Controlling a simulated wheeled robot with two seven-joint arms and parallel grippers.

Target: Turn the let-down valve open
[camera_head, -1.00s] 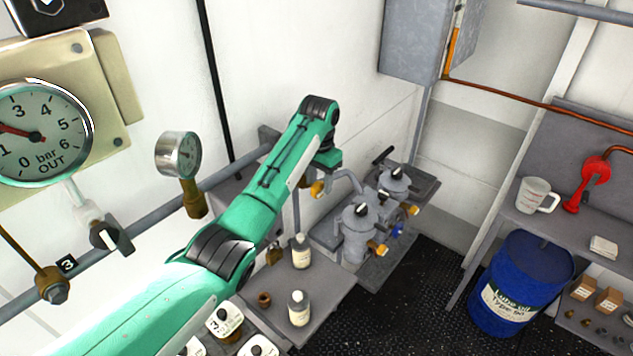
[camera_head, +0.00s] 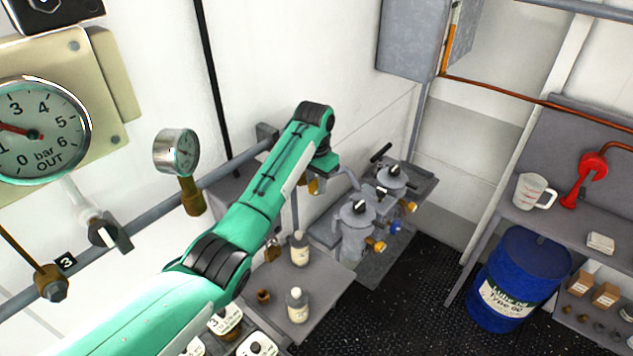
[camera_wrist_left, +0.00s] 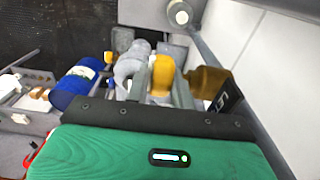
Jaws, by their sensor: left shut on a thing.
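The yellow handle (camera_wrist_left: 162,76), which I take to be the let-down valve's, stands between my left gripper's two grey fingers in the left wrist view. My left gripper (camera_wrist_left: 161,88) is shut on the yellow handle. In the head view my green left arm reaches across the wall pipe. A bit of yellow (camera_head: 314,186) shows below its wrist, and the fingers are mostly hidden there. How far the handle is turned cannot be told. My right gripper is not in view.
A large pressure gauge (camera_head: 38,132) and a small gauge (camera_head: 176,152) are on the left. Bottles stand on a grey shelf (camera_head: 325,293) below the arm. Grey twin filter pots (camera_head: 357,222) are close to the wrist. A blue drum (camera_head: 520,275) is at right.

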